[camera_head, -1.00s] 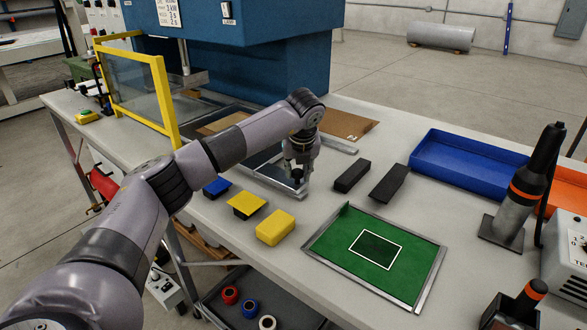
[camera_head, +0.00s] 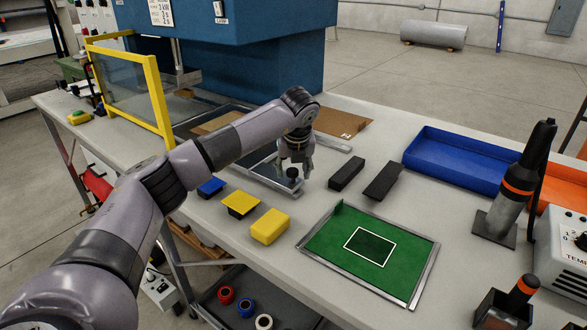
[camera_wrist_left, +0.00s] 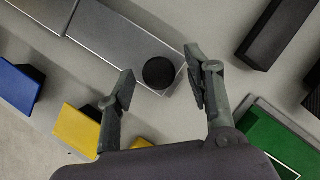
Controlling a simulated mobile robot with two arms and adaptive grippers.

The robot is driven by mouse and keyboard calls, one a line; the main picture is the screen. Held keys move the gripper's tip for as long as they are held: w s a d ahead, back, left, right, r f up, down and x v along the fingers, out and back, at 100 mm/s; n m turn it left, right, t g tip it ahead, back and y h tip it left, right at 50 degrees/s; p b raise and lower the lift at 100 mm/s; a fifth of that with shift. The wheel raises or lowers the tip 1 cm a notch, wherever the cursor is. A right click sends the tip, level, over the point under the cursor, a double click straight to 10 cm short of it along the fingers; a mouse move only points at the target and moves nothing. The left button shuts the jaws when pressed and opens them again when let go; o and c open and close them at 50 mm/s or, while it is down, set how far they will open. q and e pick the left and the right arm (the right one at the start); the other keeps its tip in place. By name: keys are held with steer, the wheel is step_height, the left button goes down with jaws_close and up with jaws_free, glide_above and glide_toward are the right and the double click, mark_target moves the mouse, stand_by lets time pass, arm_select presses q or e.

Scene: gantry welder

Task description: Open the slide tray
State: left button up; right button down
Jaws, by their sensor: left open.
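The slide tray is a grey metal tray (camera_head: 262,176) that reaches from the blue machine onto the bench; it also shows in the left wrist view (camera_wrist_left: 108,43). A round black knob (camera_head: 293,173) stands on its near end. My left gripper (camera_head: 296,166) is over this end with its fingers spread. In the left wrist view the knob (camera_wrist_left: 159,72) appears between the two open fingertips (camera_wrist_left: 160,73), with gaps on both sides. Nothing is gripped. My right gripper is out of view.
Blue and yellow blocks (camera_head: 270,226) lie left of the knob, two black bars (camera_head: 346,173) to its right. A green mat tray (camera_head: 325,257) lies nearer. A yellow-framed guard (camera_head: 158,97) stands at the machine; a blue bin (camera_head: 455,160) is at right.

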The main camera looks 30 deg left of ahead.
arm_select(q)
steer(key=v, duration=1.2)
steer(key=shift+f, duration=0.1)
